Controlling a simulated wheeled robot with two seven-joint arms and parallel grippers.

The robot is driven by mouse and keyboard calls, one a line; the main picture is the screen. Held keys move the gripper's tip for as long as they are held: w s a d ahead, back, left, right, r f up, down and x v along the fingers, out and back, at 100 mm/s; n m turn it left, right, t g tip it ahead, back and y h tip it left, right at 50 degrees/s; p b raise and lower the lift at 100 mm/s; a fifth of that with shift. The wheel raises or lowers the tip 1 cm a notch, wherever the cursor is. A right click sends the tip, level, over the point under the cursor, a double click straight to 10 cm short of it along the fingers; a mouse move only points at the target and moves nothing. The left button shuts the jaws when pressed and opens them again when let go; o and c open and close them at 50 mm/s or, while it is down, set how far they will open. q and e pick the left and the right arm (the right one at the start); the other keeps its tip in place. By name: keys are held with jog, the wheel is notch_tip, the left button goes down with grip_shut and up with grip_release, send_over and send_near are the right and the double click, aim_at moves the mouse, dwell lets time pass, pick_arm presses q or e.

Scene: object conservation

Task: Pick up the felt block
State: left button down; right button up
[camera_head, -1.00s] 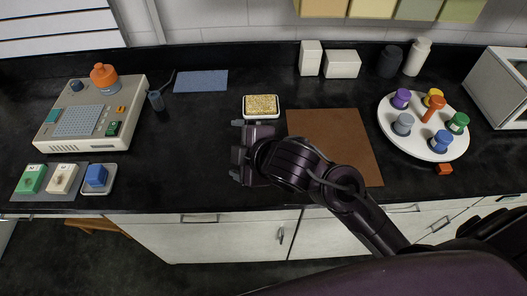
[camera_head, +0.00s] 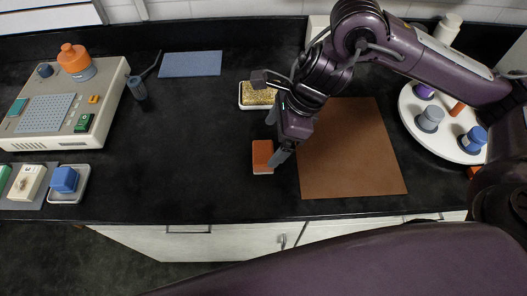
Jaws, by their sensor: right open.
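An orange block (camera_head: 262,154) with a pale lower edge lies on the black counter, left of the brown mat. I cannot tell from its look whether it is felt. My right gripper (camera_head: 276,136) points down just beside it. The gripper is open, with one finger behind the block and the other at its right side; nothing shows held. Whether a finger touches the block is unclear. A blue block (camera_head: 64,179) sits in a small grey-white tray (camera_head: 83,196) at the left. My left gripper is out of view.
A white dish of golden grains (camera_head: 258,95) stands close behind the gripper. The brown mat (camera_head: 352,160) is bare. A grey device (camera_head: 50,112) stands left, a blue pad (camera_head: 190,64) at the back. A white round tray (camera_head: 412,104) holds several pegs at right. The counter's left middle is clear.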

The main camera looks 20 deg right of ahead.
aim_at(264, 152)
jog(key=x, duration=0.2)
jog(key=shift+s+a+f, duration=0.1)
jog(key=shift+a+f, duration=0.1)
jog(key=shift+f, duration=0.15)
jog(key=x, duration=0.4)
jog(key=shift+f+p, duration=0.15)
jog(key=shift+p, duration=0.15)
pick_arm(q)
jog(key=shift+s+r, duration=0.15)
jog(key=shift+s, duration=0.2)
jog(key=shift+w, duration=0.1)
pick_arm(e)
jog(key=shift+c, duration=1.1)
jog(key=c, duration=0.9)
jog(key=shift+o, duration=0.2)
